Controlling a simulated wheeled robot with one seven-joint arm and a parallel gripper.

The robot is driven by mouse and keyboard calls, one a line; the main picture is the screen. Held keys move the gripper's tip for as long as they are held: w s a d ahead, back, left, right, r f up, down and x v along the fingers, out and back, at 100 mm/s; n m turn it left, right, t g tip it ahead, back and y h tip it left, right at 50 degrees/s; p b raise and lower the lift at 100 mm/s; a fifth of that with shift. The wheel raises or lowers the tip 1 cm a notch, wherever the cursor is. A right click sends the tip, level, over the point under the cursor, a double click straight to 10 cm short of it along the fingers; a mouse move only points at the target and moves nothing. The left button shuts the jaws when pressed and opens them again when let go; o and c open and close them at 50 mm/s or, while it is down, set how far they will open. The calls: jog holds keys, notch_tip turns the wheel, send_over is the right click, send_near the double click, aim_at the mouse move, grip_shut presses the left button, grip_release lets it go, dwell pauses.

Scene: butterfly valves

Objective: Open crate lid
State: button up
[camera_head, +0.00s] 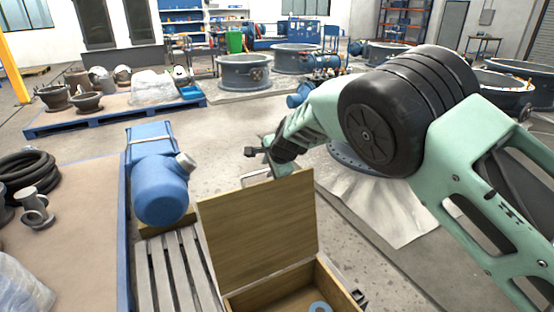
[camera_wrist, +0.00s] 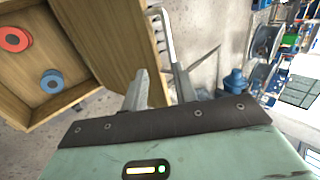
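The wooden crate (camera_head: 333,291) stands at the bottom of the head view, with its inside showing. Its lid (camera_head: 258,232) stands raised, close to upright, on the crate's far left side. A metal handle (camera_head: 256,174) sits at the lid's top edge. My gripper (camera_head: 266,160) is just beyond that edge. In the wrist view, my gripper (camera_wrist: 160,85) has its two fingers apart, with the lid (camera_wrist: 112,40) reaching in between them. The handle (camera_wrist: 168,35) runs down close to the right finger; whether they touch I cannot tell.
A red ring (camera_wrist: 14,39) and a blue ring (camera_wrist: 52,81) lie in the crate. A blue motor (camera_head: 158,185) stands left of the lid, behind a grey slatted pallet (camera_head: 172,270). Bare floor lies beyond the lid. A blue-edged pallet (camera_head: 85,235) lies at left.

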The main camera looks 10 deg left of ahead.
jog(key=v, duration=0.7)
jog(key=shift+s+d+r+b, duration=0.15)
jog(key=shift+s+r+b, duration=0.1)
jog(key=shift+b, duration=0.2)
jog(key=s+d+r+n+g, duration=0.2)
jog(key=s+d+n, duration=0.2)
jog(key=s, duration=0.5)
jog(key=s+d+r+n+g, duration=0.1)
jog(key=s+d+n+g, duration=0.2)
jog(key=s, duration=0.7)
jog(key=s+d+r+n+g, duration=0.15)
jog(key=s+d+n, duration=0.25)
jog(key=s, duration=0.5)
jog(key=s+d+f+n+h, duration=0.1)
jog(key=s+d+n+h, duration=0.2)
jog(key=s+d+n, duration=0.5)
jog(key=s+d, duration=0.2)
jog(key=s, duration=0.4)
jog(key=shift+s+d+f+h, duration=0.3)
jog(key=shift+s+d+h, duration=0.1)
